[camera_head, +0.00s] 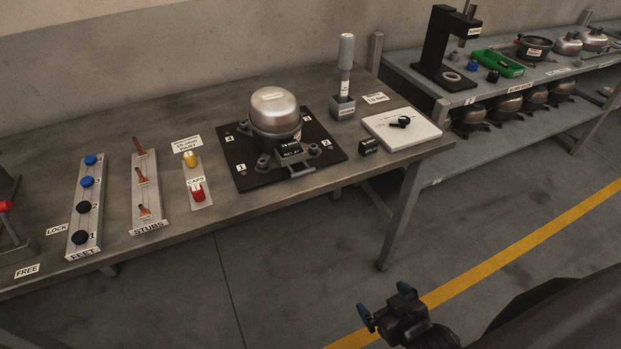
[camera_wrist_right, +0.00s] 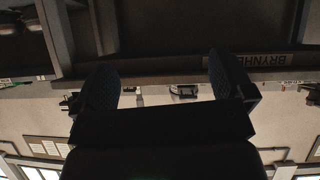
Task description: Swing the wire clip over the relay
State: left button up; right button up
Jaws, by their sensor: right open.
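The silver dome-shaped compressor (camera_head: 275,110) stands upright on a black plate (camera_head: 249,180) on the workbench. At its front is a dark terminal area with black labels (camera_head: 290,149), and a small grey bracket-like part (camera_head: 300,169) sticks out below them. I cannot make out the wire clip for certain, or whether a relay is seated there. A small black labelled block (camera_head: 369,146) sits right of the plate. My right gripper (camera_head: 382,305) is low in front of the bench, well away from the compressor. Its two fingers are apart and empty in the right wrist view (camera_wrist_right: 161,82). My left gripper is not in view.
A white pad (camera_head: 425,137) with a small black part (camera_head: 401,122) lies at the bench's right end. A grey-handled tool (camera_head: 345,65) stands in a holder behind. Racks of feet (camera_head: 72,240), stubs (camera_head: 150,205) and caps (camera_head: 201,203) fill the left. Floor before the bench is clear.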

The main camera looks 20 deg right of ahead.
jog(key=w+a+r+t+p, duration=0.2)
jog(key=w+r+p, duration=0.2)
jog(key=w+r, duration=0.45)
jog(key=w+a+r+t+p, duration=0.1)
jog(key=w+a+r+p, duration=0.25)
jog(key=w+r, duration=0.5)
jog(key=m+p, duration=0.1)
jog(key=p, duration=0.1)
send_near(304, 173)
jog(key=w, duration=0.1)
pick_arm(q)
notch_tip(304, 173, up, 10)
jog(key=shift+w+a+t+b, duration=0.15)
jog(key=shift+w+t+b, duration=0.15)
pick_arm(e)
jog(key=shift+y, duration=0.3)
jog(key=x, duration=1.1)
jog(key=shift+d+f, duration=0.15)
jog(key=shift+f, duration=0.05)
jog(key=c, duration=0.8)
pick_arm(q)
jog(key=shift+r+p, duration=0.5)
pick_arm(e)
jog(key=shift+w+r, duration=0.2)
jog(key=shift+r, duration=0.35)
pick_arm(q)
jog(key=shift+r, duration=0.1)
pick_arm(e)
jog(key=shift+r, duration=0.15)
jog(key=shift+c, duration=0.2)
